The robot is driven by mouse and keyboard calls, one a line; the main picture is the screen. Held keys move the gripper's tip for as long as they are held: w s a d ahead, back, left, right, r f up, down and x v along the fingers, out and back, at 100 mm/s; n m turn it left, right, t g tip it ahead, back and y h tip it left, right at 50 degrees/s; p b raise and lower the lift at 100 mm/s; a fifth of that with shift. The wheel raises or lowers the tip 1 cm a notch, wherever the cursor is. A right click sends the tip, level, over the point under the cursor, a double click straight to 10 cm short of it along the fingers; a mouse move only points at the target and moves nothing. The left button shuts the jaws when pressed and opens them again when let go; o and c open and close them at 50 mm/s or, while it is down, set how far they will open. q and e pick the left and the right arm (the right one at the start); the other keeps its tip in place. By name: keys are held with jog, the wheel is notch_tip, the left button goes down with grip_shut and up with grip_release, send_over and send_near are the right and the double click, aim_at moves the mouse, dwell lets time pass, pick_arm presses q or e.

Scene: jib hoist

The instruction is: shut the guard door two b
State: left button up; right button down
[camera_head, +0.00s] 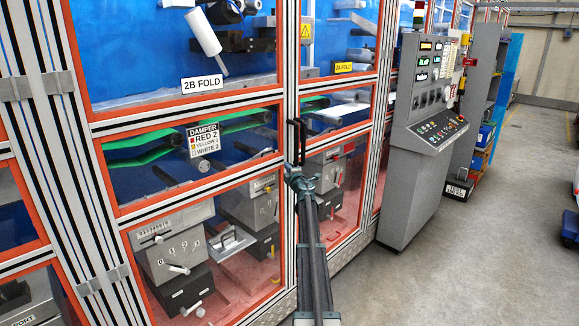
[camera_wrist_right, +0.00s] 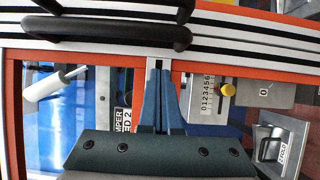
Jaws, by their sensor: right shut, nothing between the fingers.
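Guard door two b is the orange-framed clear panel with the "2B FOLD" label (camera_head: 203,82), filling the left and middle of the head view. Its frame (camera_head: 281,200) looks about flush with the neighbouring post, but a small gap cannot be ruled out. Black upright handles (camera_head: 297,138) stand at the door's right edge. In the wrist view the black handle bars (camera_wrist_right: 100,32) cross the top. My right gripper (camera_head: 295,172) is just below the handles in the head view, close to the frame. In the wrist view its fingers (camera_wrist_right: 159,68) are together, empty, and apart from the bars. My left gripper is not in view.
Door two a with its yellow label (camera_head: 343,67) is to the right. A grey control console (camera_head: 415,135) stands beyond it, with shelves of blue bins (camera_head: 486,135) behind. Printing units (camera_head: 178,258) sit behind the clear panels.

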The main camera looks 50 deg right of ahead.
jog(key=s, duration=1)
jog(key=shift+s+a, duration=0.2)
jog(key=shift+s, duration=0.2)
